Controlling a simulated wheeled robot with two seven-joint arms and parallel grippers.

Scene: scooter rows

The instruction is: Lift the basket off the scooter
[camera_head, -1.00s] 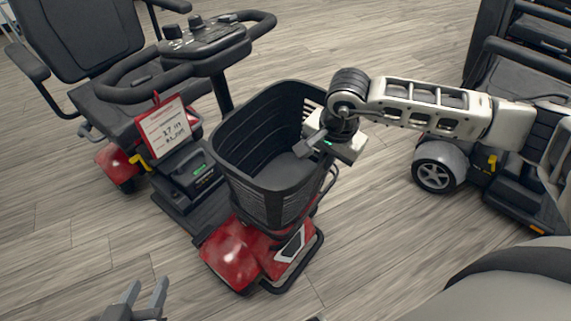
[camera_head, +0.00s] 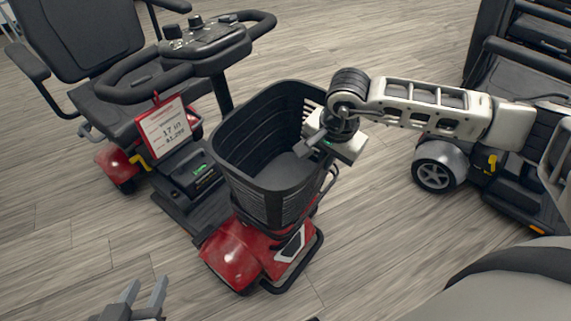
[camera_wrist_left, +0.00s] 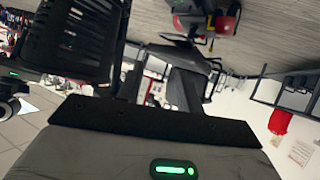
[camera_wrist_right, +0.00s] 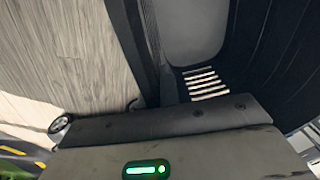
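The black basket (camera_head: 256,160) sits upright at the front of the red scooter (camera_head: 232,258), above its red nose. My right gripper (camera_head: 312,143) is at the basket's right rim, with one dark finger reaching over to the inside. Its other finger is hidden, so I cannot tell whether it is clamped on the rim. The basket's dark wall and slots (camera_wrist_right: 205,82) fill much of the right wrist view. My left gripper (camera_head: 146,296) is open and empty at the bottom left of the head view, apart from the basket.
The scooter's handlebar (camera_head: 190,60), seat (camera_head: 85,38) and hanging price tag (camera_head: 165,128) are behind and left of the basket. Another scooter (camera_head: 440,170) stands at the right under my right arm. Wood floor is clear in front and between the scooters.

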